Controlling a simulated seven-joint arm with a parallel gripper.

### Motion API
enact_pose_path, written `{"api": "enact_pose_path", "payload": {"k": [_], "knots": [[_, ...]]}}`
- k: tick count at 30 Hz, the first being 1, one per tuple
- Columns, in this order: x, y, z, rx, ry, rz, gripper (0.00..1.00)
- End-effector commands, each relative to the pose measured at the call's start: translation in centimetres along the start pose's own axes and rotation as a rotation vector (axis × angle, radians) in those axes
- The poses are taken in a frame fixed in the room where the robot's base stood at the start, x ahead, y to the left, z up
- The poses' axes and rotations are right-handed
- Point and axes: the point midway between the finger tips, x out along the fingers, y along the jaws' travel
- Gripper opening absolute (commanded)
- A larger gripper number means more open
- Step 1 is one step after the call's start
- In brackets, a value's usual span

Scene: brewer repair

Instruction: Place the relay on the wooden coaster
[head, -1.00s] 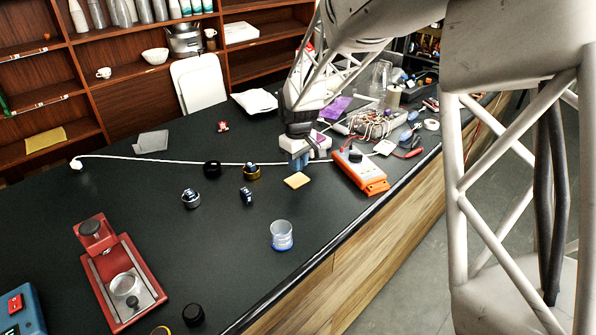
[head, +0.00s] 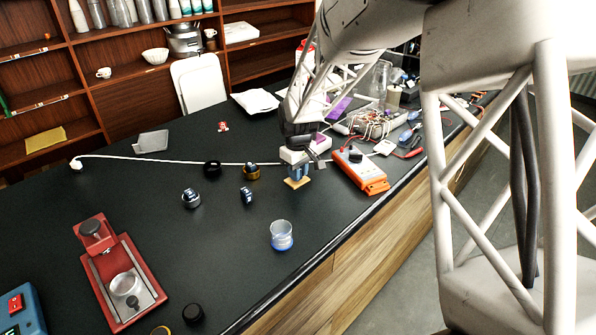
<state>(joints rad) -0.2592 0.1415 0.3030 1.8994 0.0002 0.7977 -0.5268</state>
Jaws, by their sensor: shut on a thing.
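The wooden coaster (head: 299,184) is a small, light tan square lying on the dark counter, left of the orange meter. My gripper (head: 297,168) points down directly over it in the head view. It is shut on the relay (head: 298,172), a small blue block. The relay is at or just above the coaster and covers its middle; I cannot tell whether the two touch. Only the coaster's front part and corners show.
An orange meter (head: 361,172) stands close on the right, with a wired board (head: 368,124) behind it. A gold-rimmed black knob (head: 251,172) and a white cable (head: 180,159) lie to the left. A clear blue-based cup (head: 281,236) stands in front. The counter between is free.

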Motion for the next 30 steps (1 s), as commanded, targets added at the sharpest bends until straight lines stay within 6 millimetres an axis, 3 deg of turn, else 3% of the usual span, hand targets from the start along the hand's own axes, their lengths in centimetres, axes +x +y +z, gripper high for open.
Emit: {"api": "enact_pose_path", "payload": {"k": [2,3,7,20,30], "knots": [[0.2,0.0,0.0,0.0,-0.001,0.0,0.0],[0.2,0.0,0.0,0.0,0.0,0.0,0.29],[0.1,0.0,0.0,0.0,0.0,0.0,0.48],[-0.3,0.0,0.0,0.0,0.001,0.0,0.48],[-3.8,0.0,-0.1,0.0,0.003,0.002,0.48]]}}
